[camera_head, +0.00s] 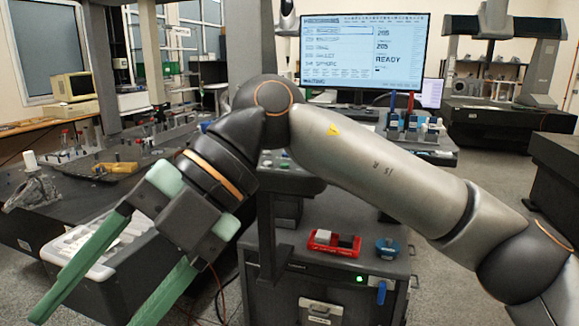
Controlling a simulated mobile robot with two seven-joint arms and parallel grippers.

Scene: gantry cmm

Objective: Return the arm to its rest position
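My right arm comes in from the right edge, rises to a bent joint at the centre and reaches down to the left. It ends in my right gripper (94,314), whose two long green fingers point down and left. The fingers are spread apart with nothing seen held between them. They hang in front of a white tray (62,248) on the left-hand dark table; the arm and gripper hide part of the tray and table. My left gripper is not in view.
Dark granite tables (65,207) lie at left and right; grey floor (450,285) shows at right.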

